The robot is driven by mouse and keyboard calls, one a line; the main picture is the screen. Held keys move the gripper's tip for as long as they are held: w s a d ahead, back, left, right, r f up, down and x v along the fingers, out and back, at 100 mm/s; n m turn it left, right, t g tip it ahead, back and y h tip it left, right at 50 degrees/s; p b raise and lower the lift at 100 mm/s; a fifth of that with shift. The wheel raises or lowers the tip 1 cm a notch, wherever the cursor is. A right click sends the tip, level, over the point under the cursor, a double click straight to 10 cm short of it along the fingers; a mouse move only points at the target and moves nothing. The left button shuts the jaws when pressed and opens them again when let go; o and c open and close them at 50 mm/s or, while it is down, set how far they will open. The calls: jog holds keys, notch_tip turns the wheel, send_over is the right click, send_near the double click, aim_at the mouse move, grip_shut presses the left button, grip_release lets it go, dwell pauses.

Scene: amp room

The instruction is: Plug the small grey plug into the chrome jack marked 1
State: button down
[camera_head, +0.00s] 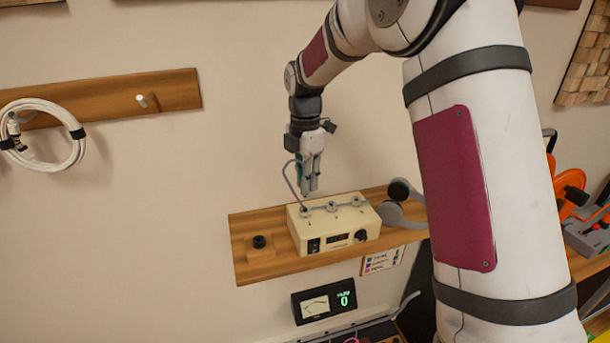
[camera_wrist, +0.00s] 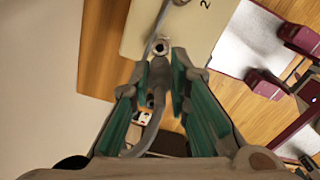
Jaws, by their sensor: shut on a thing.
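A cream box (camera_head: 330,228) stands on a wooden shelf, with a row of chrome jacks on top. The jack at the left end (camera_head: 305,211) is the one marked 1; in the wrist view it appears as a ring with a dark hole (camera_wrist: 160,46) just beyond the fingertips. My gripper (camera_head: 310,191) points down above the left part of the box. It is shut on the small grey plug (camera_wrist: 157,88), which sits between the teal-padded fingers (camera_wrist: 163,76). The plug's tip is hard to make out. A grey cable (camera_head: 290,182) loops left of my gripper.
A black round piece on a wooden block (camera_head: 260,248) is left of the box; grey headphones (camera_head: 395,212) are close on its right. The wall stands behind the shelf (camera_head: 240,222). A meter (camera_head: 323,301) reading 0 is below. A white cable coil (camera_head: 50,150) hangs far left.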

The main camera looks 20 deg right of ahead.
jog(key=shift+f, duration=2.35)
jog(key=c, duration=1.4)
grip_release()
jog(key=shift+c, duration=0.2)
jog(key=shift+r, duration=0.1)
notch_tip(320, 180, up, 12)
jog(key=shift+f, duration=0.1)
